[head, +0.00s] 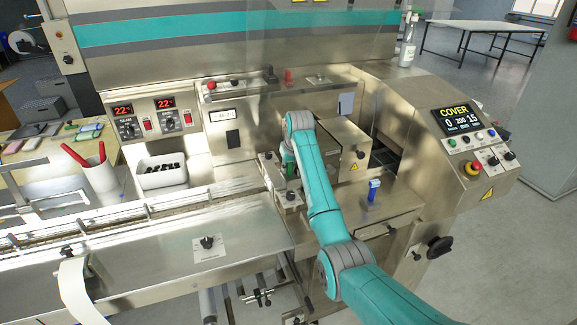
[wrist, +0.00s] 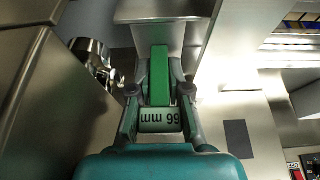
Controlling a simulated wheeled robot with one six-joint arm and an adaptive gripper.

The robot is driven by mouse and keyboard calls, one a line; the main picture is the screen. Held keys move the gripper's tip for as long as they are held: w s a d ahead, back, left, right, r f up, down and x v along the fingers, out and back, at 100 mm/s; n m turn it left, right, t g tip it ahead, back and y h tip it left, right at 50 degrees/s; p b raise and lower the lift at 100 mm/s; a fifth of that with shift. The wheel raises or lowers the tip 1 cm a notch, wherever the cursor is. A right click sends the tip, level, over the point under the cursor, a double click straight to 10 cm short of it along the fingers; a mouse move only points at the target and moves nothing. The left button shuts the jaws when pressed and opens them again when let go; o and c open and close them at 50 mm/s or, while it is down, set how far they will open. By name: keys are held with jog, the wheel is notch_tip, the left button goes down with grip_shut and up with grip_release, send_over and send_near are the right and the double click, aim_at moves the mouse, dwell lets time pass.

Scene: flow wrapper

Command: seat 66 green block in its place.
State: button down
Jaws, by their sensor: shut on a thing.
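The green block (wrist: 159,75) is long and narrow and stands out ahead of my gripper (wrist: 160,92) in the wrist view. A pale label reading "66 mm" (wrist: 160,120) shows upside down at its near end. My two fingers are shut on it from both sides. In the head view my arm hides most of the gripper, and a bit of green shows beside the arm's end, over the machine's metal deck. The block's far end reaches a grey metal part (wrist: 165,12) in the wrist view. I cannot tell if they touch, and I cannot make out the block's place.
A blue block (head: 373,190) stands on the deck right of my arm. A red piece (head: 287,75) is at the back ledge. A steel box (head: 338,148) is close behind the arm. A white bin (head: 161,176) with dark pieces and a cup (head: 101,177) stand left.

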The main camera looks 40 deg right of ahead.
jog(key=shift+f, duration=0.65)
jog(key=c, duration=1)
grip_release()
jog(key=shift+c, duration=0.2)
jog(key=v, duration=1.2)
jog(key=shift+s, duration=0.2)
